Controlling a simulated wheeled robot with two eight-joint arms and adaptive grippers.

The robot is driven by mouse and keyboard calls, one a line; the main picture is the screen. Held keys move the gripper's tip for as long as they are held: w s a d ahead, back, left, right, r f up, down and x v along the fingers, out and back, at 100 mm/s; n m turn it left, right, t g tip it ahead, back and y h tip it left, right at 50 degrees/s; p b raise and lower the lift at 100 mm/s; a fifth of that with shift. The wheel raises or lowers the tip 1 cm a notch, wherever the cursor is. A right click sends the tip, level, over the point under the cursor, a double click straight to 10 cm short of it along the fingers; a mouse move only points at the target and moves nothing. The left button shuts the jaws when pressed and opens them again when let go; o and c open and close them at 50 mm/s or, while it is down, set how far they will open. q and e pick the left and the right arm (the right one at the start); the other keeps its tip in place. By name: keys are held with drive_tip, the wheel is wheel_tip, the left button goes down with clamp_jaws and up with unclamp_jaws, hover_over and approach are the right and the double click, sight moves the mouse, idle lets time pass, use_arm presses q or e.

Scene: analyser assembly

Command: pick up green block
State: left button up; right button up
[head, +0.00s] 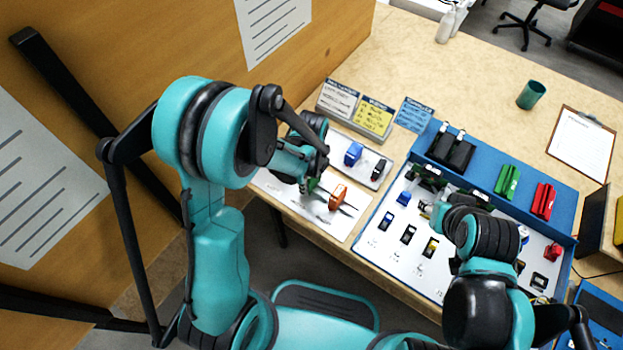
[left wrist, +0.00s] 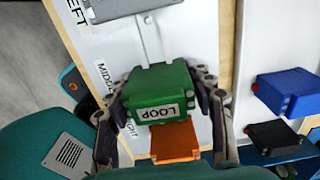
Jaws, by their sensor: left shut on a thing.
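The green block (left wrist: 160,98), labelled LOOP, sits between the two fingers of my left gripper (left wrist: 165,108) in the left wrist view. The fingers are shut on its sides. In the head view a sliver of the green block (head: 312,184) shows under my left gripper (head: 306,183), which hides most of it. It is over the white mat (head: 283,194) at the table's left edge. My right arm reaches over the blue-edged board, and its gripper (head: 428,200) is too small and covered to read.
An orange block (head: 338,196) is right beside the green one and also shows in the left wrist view (left wrist: 175,141). A tray (head: 368,180) with blue (head: 353,153) and black (head: 378,169) blocks lies behind. The blue-edged board (head: 395,258) holds several parts. Label cards (head: 375,117) stand at the back.

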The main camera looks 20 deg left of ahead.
use_arm(q)
drive_tip(key=shift+r, duration=0.1)
drive_tip(key=shift+r+p, duration=0.3)
drive_tip(key=shift+r, duration=0.05)
drive_tip(key=r, duration=0.1)
drive_tip(key=r+p, duration=0.2)
drive_tip(key=r, duration=0.1)
drive_tip(key=shift+d, duration=0.3)
drive_tip(key=s+d+r+p, duration=0.1)
drive_tip(key=d, duration=0.2)
drive_tip(key=s+d+r+p, duration=0.1)
drive_tip(key=d+r, duration=0.1)
drive_tip(key=d, duration=0.1)
drive_tip(key=s+d+r+p, duration=0.1)
drive_tip(key=d+r, duration=0.1)
drive_tip(key=d, duration=0.1)
drive_tip(key=shift+s+d+r, duration=0.1)
drive_tip(key=shift+d+r, duration=0.1)
drive_tip(key=shift+r, duration=0.05)
drive_tip(key=shift+s+d+r, duration=0.15)
drive_tip(key=shift+d+r, duration=0.15)
drive_tip(key=shift+d, duration=0.3)
drive_tip(key=o, duration=0.6)
drive_tip(key=shift+c, duration=0.2)
drive_tip(key=c, duration=0.5)
